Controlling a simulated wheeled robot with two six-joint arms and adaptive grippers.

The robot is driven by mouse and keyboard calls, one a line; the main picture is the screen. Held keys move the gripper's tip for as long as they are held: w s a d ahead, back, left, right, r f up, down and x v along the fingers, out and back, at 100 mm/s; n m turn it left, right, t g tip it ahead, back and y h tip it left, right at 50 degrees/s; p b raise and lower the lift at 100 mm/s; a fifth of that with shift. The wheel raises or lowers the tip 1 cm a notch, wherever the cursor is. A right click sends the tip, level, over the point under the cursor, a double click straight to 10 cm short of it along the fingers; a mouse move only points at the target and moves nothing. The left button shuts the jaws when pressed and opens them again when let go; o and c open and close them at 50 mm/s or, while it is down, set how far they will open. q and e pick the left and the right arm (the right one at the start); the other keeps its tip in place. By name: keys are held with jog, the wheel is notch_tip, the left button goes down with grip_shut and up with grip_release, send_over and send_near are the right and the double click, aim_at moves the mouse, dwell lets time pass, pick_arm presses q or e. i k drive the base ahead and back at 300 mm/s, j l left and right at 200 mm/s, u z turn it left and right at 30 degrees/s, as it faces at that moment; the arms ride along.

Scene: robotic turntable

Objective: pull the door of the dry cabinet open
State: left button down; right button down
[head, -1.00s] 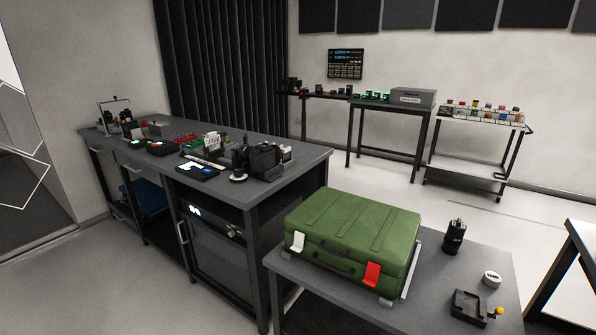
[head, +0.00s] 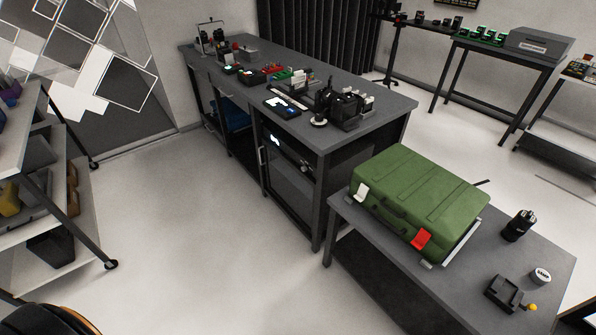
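The dry cabinet (head: 290,177) is built in under the right end of the long grey workbench. Its dark door looks closed, with a small lit display above it. A light vertical handle (head: 262,160) runs along the door's left edge. Neither of my grippers shows in the head view, so their state is hidden.
The grey workbench (head: 385,108) carries several tools and devices. A low table (head: 545,262) with a green case (head: 420,200) stands right of the cabinet. A wheeled shelf rack (head: 70,215) stands at the left. The floor (head: 205,235) before the cabinet is clear.

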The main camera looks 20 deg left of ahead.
aim_at(266, 143)
jog(key=i+j, duration=0.2)
jog(key=j, duration=0.2)
jog(key=i+j, duration=0.15)
jog(key=j, duration=0.3)
jog(key=i+j, duration=0.2)
jog(key=j, duration=0.2)
jog(key=i+j, duration=0.15)
jog(key=j, duration=0.3)
jog(key=i+j, duration=0.2)
jog(key=j, duration=0.2)
jog(key=i+j, duration=0.15)
jog(key=j, duration=0.25)
jog(key=i+j, duration=0.2)
jog(key=j, duration=0.25)
jog(key=i+j, duration=0.15)
jog(key=j, duration=0.25)
jog(key=z, duration=0.05)
